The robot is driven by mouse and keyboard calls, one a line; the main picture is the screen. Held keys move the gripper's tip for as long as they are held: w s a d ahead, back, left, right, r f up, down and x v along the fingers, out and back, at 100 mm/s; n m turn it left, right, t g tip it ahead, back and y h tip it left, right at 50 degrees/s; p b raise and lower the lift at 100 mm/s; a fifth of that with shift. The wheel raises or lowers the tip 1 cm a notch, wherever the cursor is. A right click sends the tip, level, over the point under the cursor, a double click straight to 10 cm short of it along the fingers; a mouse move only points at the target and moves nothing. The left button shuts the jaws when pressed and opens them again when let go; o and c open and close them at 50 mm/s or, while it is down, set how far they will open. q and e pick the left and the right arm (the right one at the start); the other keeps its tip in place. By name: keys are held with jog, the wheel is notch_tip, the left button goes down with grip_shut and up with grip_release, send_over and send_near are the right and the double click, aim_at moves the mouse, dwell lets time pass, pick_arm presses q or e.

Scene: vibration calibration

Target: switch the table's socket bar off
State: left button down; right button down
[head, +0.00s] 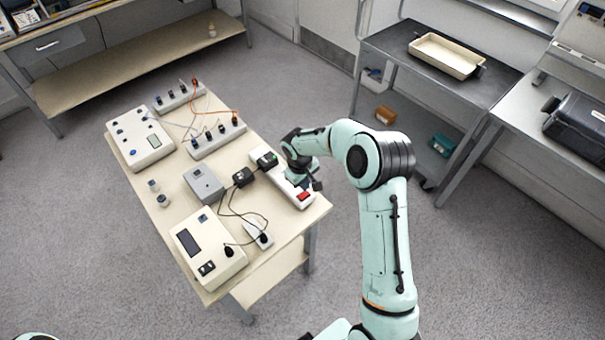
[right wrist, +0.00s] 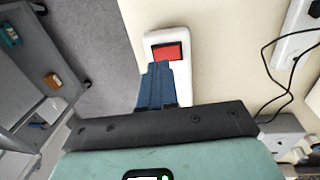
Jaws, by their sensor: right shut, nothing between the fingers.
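The socket bar (head: 264,156) is a long white strip along the right edge of the table (head: 285,235). It has a red rocker switch (head: 304,196) at its near end, and black plugs sit in its far part. My right gripper (head: 316,186) is over the bar, close to the switch. My left gripper is not in view.
A beige instrument (head: 209,247), a grey box (head: 203,185), a white console (head: 140,138) and a small white strip (head: 258,234) stand on the table. Black cables cross its right half. A dark cart (head: 420,75) with a cream tray (head: 446,56) stands behind.

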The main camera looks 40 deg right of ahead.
aim_at(303, 197)
jog(key=shift+d+f, duration=0.2)
jog(key=shift+f, duration=1.5)
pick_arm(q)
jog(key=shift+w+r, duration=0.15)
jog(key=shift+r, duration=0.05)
pick_arm(e)
jog(key=shift+d+f, duration=0.1)
jog(key=shift+f, duration=0.2)
jog(key=shift+s, duration=0.15)
jog(key=shift+a+f, duration=0.1)
jog(key=shift+a, duration=0.1)
jog(key=shift+s+a+b, duration=0.1)
jog(key=shift+a+b, duration=0.35)
jog(key=shift+a, duration=0.3)
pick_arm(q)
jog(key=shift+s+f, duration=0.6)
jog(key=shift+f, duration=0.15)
